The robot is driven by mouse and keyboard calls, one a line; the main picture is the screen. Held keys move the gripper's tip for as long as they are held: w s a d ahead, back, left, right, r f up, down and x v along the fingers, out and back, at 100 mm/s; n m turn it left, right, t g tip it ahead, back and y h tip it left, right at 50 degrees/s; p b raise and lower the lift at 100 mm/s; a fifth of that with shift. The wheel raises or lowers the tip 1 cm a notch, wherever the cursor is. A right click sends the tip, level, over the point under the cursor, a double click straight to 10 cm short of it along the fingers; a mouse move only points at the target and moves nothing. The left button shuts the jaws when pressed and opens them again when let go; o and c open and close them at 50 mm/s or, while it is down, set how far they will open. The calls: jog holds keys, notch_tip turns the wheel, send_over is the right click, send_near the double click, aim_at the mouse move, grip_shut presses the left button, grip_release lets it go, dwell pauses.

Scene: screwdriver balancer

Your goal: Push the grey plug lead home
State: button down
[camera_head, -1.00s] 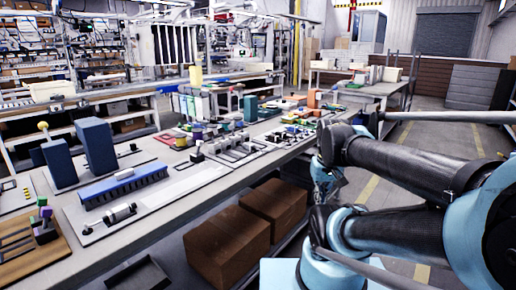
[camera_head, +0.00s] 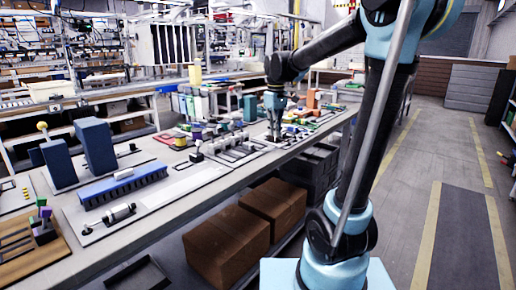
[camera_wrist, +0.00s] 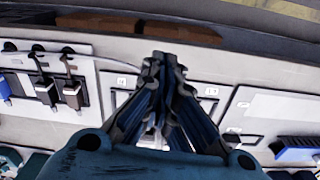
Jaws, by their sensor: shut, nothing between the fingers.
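In the wrist view, a dark grey plug (camera_wrist: 72,95) with a thin lead stands on a pale board at the left. A second dark plug (camera_wrist: 43,90) with a lead is beside it, and a blue plug (camera_wrist: 4,90) shows at the left edge. I cannot tell how deep either dark plug sits. My gripper (camera_wrist: 165,58) is shut and empty, apart from the plugs and to their right. In the head view, my gripper (camera_head: 275,137) points down over the bench's far part; the plugs are too small to tell there.
The long bench (camera_head: 150,225) holds fixture boards, a blue comb-like block (camera_head: 122,186) and tall blue blocks (camera_head: 96,146). In the wrist view, a blue ribbed part (camera_wrist: 297,150) lies at the right. Brown boxes (camera_head: 228,243) stand below the bench. The floor at right is open.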

aim_at(252, 145)
jog(key=w+a+n, duration=0.1)
jog(key=w+a, duration=0.3)
notch_tip(252, 145, down, 9)
jog(key=shift+s+d+f, duration=0.1)
jog(key=shift+s+d, duration=0.05)
jog(key=shift+w+a+f, duration=0.25)
jog(key=shift+w+a, duration=0.55)
jog(key=shift+a, duration=0.25)
jog(key=shift+w+a, duration=0.4)
jog(key=shift+a, duration=0.15)
jog(key=shift+w+a, duration=1.05)
jog(key=shift+a, duration=0.3)
